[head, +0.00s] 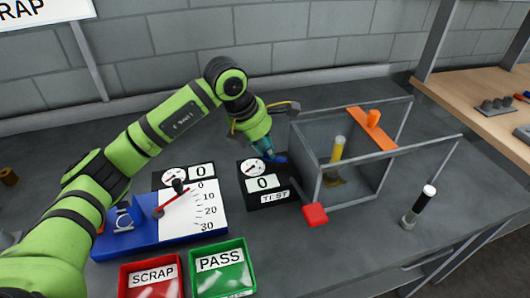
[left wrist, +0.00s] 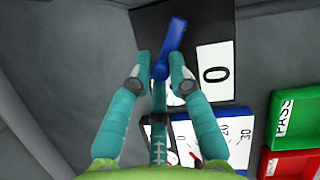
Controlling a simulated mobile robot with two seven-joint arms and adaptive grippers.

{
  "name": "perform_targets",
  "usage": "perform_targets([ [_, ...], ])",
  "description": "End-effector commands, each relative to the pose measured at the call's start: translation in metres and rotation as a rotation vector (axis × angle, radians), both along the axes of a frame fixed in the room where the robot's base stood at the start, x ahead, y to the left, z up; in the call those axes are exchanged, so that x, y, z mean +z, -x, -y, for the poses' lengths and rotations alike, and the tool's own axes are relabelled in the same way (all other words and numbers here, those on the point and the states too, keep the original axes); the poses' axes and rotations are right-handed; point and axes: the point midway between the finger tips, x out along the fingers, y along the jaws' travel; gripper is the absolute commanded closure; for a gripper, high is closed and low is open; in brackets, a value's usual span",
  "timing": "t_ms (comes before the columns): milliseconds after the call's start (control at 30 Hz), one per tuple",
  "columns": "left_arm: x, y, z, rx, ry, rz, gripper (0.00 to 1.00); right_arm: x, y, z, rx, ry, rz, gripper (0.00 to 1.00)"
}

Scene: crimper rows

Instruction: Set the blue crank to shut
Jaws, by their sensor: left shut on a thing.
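The blue crank (head: 281,158) sits at the upper right edge of the black TEST panel (head: 250,196), mostly hidden by my gripper in the head view. In the left wrist view the crank (left wrist: 174,36) is a blue lever slanting up and right from between my fingertips. My left gripper (head: 268,153) comes down from above and is shut on the crank's near end; its fingertips (left wrist: 160,66) lie on either side of it. I cannot make out a shut marking. My right gripper is not in view.
Right of the panel stand a grey open frame (head: 350,199) with an orange bar (head: 372,128), and a red block (head: 315,214). A blue fixture (head: 150,238) with a dial plate is at left. Red SCRAP (head: 152,276) and green PASS (head: 222,268) trays are in front.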

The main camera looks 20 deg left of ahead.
Motion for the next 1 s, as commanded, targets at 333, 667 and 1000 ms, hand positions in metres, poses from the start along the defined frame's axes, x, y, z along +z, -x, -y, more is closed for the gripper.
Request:
perform_targets([
  [333, 0.000, -0.016, 0.002, -0.326, 0.005, 0.005, 1.00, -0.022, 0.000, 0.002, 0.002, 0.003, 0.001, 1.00],
  [667, 0.002, -0.029, 0.008, -0.636, 0.006, 0.004, 1.00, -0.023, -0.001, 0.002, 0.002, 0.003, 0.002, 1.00],
  [1000, 0.003, -0.037, 0.015, -0.891, 0.004, 0.004, 1.00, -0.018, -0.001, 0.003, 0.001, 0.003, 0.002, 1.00],
])
